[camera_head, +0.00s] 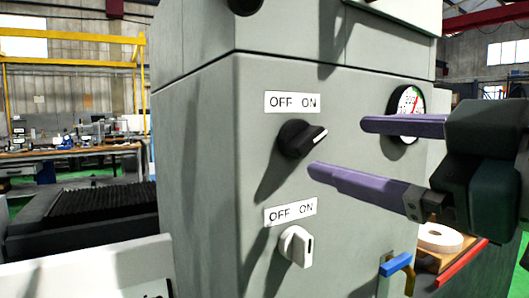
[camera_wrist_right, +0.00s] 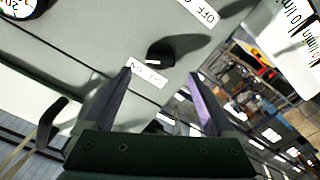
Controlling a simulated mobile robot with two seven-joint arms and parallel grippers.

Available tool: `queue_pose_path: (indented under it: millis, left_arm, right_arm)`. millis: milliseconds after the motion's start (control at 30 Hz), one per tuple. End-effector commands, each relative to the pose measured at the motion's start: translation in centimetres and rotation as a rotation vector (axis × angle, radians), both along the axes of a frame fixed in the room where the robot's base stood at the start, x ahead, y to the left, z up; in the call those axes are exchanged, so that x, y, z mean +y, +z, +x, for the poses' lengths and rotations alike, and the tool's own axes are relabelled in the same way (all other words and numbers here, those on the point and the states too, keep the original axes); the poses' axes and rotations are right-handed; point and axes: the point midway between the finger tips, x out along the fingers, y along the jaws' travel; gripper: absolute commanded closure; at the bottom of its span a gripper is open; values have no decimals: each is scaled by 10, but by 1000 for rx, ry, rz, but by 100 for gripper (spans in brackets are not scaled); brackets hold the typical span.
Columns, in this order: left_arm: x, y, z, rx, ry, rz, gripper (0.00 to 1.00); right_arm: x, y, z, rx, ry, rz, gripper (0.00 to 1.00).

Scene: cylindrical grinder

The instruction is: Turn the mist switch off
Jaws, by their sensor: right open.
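A black rotary knob (camera_head: 301,138) sits below an OFF/ON label (camera_head: 292,102) on the grey machine front; its white mark points up and right, toward ON. A white knob (camera_head: 297,246) sits lower, below a second OFF/ON label (camera_head: 290,212), with a dark mark on its right part. Neither label shows the word mist. My right gripper (camera_head: 338,146) is open and empty, right of the black knob and apart from it. In the right wrist view the black knob (camera_wrist_right: 160,52) lies ahead between the fingertips (camera_wrist_right: 159,74). My left gripper is not in view.
A round gauge (camera_head: 408,108) is behind the upper finger. A blue-topped handle (camera_head: 396,264) projects at lower right, near a tray with a white ring (camera_head: 440,237). The grey panel (camera_head: 350,215) around the knobs is otherwise bare. A workbench (camera_head: 70,153) stands far left.

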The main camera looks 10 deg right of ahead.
Motion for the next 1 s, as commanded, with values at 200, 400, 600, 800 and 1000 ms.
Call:
queue_pose_path:
  millis: [200, 400, 600, 800, 1000]
  left_arm:
    - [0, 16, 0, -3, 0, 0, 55]
    - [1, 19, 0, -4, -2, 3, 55]
    - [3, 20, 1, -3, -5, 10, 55]
    - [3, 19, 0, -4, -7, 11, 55]
    - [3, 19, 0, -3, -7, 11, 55]
  right_arm:
    - [14, 6, 36, -3, 1, 0, 10]
    - [21, 4, 55, -1, 1, 2, 10]
    - [22, 2, 59, -1, 1, -1, 10]
    - [22, 2, 59, -1, 1, -1, 15]
    - [22, 2, 59, 0, 1, 0, 37]
